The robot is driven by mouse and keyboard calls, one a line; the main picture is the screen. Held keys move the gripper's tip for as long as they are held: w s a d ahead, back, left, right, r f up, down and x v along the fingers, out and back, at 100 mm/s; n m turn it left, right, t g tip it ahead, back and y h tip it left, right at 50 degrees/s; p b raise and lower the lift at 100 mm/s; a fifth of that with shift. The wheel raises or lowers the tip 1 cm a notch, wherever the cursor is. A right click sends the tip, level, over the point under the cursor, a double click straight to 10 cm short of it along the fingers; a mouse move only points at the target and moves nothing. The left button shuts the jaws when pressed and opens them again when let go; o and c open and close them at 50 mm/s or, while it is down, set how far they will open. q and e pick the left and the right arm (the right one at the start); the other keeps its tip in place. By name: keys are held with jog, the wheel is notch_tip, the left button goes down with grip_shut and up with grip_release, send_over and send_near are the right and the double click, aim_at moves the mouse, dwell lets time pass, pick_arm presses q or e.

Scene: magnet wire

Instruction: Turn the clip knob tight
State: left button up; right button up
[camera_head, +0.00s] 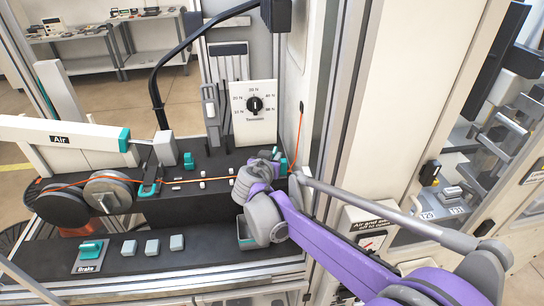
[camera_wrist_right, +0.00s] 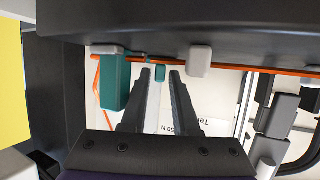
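The clip is a teal block (camera_wrist_right: 115,82) at the left in the right wrist view. A small teal knob (camera_wrist_right: 160,73) stands beside it, with the orange wire (camera_wrist_right: 228,66) running past. My right gripper (camera_wrist_right: 160,76) is open; its two dark fingertips lie on either side of the small knob, with narrow gaps showing. In the head view, my right gripper (camera_head: 262,165) is at the right end of the black machine bed, beside a teal clip part (camera_head: 283,167). The gripper's body hides its fingertips and the knob there. My left gripper is not in view.
The tension dial panel (camera_head: 255,130) stands just behind my right gripper. Another teal clip (camera_head: 148,188) and wheels (camera_head: 108,190) lie to the left along the wire. A lower shelf with a brake switch (camera_head: 90,250) is in front. A metal post rises at the right.

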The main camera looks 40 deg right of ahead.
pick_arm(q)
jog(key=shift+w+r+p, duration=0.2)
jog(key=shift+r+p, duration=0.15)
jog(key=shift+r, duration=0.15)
pick_arm(e)
jog(key=v, duration=1.1)
jog(key=shift+d, duration=0.1)
